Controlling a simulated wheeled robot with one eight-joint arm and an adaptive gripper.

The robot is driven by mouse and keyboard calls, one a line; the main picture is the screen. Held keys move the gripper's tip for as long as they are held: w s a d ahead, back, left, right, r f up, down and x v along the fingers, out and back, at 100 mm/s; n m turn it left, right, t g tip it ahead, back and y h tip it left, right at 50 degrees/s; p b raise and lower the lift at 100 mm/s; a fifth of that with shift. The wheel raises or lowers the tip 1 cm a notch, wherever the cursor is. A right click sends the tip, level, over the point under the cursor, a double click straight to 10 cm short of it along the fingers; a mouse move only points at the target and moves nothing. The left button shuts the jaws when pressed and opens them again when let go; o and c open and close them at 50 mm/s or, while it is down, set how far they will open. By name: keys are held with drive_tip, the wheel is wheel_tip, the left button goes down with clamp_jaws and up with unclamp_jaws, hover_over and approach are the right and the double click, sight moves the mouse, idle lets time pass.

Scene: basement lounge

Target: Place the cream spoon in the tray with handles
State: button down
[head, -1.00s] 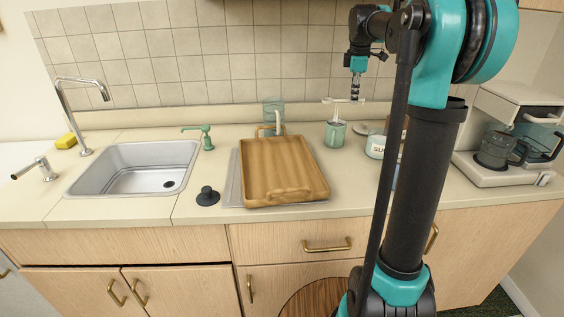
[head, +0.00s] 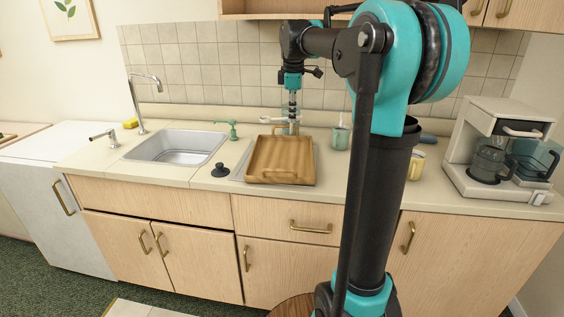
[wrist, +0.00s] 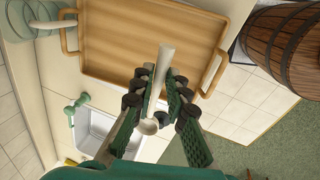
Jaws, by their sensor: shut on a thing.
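The tray with handles is a light brown wooden tray (head: 280,158) on the counter right of the sink. In the wrist view the tray (wrist: 130,45) fills the upper middle, with a loop handle at each end. My gripper (head: 292,128) is over the tray's far side in the head view. In the wrist view my gripper (wrist: 162,78) is shut on the cream spoon (wrist: 164,60), whose handle sticks out past the fingertips and whose rounded end shows between the fingers. The spoon overlaps the tray in the picture; its height above it is hard to tell.
A green cup (head: 340,138) stands right of the tray, and a yellow mug (head: 416,166) further right, before the coffee machine (head: 500,155).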

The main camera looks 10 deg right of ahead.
wheel_tip(320, 180, down, 18)
idle(0.5)
drive_tip(key=shift+f, duration=0.1)
drive_tip(key=c, duration=1.9)
unclamp_jaws()
drive_tip(key=shift+f, duration=0.1)
drive_tip(key=o, duration=0.4)
wheel_tip(320, 180, up, 12)
drive_tip(key=s, duration=0.2)
drive_tip(key=shift+s+a, duration=0.15)
